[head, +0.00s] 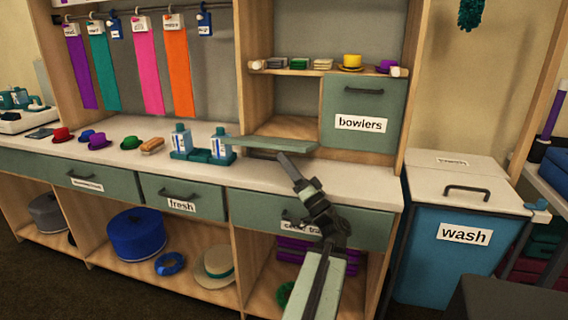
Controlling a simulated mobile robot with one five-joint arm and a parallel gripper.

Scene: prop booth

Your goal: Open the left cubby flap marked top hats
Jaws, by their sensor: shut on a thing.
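The left cubby flap (273,144) is a grey-green panel on the left side of the hutch. It is folded down to roughly level above the counter, and the cubby (288,122) behind it stands open. Its label and handle are hidden on the underside. My gripper (284,158) reaches up from the front to the flap's underside and is shut there, apparently on its handle; the contact is too small to see clearly. The right flap (352,103), marked bowlers, is closed with a dark handle near its top.
Blue bottles in a teal holder (201,148) stand on the counter (120,158) left of the flap, with several small hats farther left. A shelf above the cubbies holds a yellow hat (351,62). A blue wash bin (452,240) stands to the right.

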